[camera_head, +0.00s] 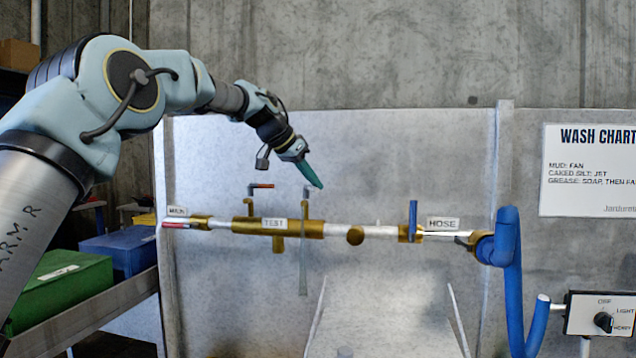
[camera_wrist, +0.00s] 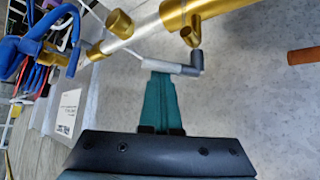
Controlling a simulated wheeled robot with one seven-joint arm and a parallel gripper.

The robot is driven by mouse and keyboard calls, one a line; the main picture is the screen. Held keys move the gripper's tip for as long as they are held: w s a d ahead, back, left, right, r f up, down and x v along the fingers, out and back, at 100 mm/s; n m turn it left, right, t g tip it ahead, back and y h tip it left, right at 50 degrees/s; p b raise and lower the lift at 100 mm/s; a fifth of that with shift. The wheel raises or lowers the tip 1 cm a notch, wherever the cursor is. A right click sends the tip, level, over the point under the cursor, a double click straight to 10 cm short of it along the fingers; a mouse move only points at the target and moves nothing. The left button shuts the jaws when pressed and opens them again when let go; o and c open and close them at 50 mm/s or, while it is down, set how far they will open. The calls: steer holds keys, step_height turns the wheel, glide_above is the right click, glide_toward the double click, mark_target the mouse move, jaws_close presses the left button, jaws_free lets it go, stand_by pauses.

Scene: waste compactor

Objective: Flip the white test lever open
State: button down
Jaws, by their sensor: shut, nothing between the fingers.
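The brass valve body labelled TEST (camera_head: 290,229) sits on the horizontal pipe in front of a grey panel. A small white and grey lever (camera_head: 306,191) stands on its top right side. In the wrist view, this lever (camera_wrist: 172,67) has a pale bar and a dark grey elbow, beside the brass pipe (camera_wrist: 185,14). My gripper (camera_head: 319,185) is shut and empty, its teal fingertips just right of the lever's top. In the wrist view, the fingertips (camera_wrist: 158,78) are right up against the pale bar; I cannot tell whether they touch it.
An orange-tipped lever (camera_head: 262,186) stands left of the white one. A blue lever (camera_head: 413,215) stands near the HOSE label (camera_head: 442,224), with a blue hose (camera_head: 511,265) beyond. Green (camera_head: 62,288) and blue (camera_head: 120,250) bins are at left.

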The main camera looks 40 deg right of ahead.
steer(key=shift+w+a, duration=0.35)
steer(key=shift+a, duration=0.2)
steer(key=shift+w+a, duration=0.35)
steer(key=shift+a, duration=0.2)
steer(key=shift+w+a+f, duration=0.1)
steer(key=shift+w+a, duration=0.15)
steer(key=shift+w, duration=0.1)
steer(key=shift+s+d, duration=0.25)
steer(key=shift+s, duration=0.15)
steer(key=s+d, duration=0.1)
steer(key=s+d+r, duration=0.1)
steer(key=shift+s, duration=0.3)
steer(key=w+a+r, duration=0.3)
steer(key=w+r, duration=0.1)
steer(key=r, duration=0.3)
steer(key=shift+w+a+r, duration=0.2)
steer(key=shift+w+a, duration=0.1)
steer(key=shift+w, duration=0.1)
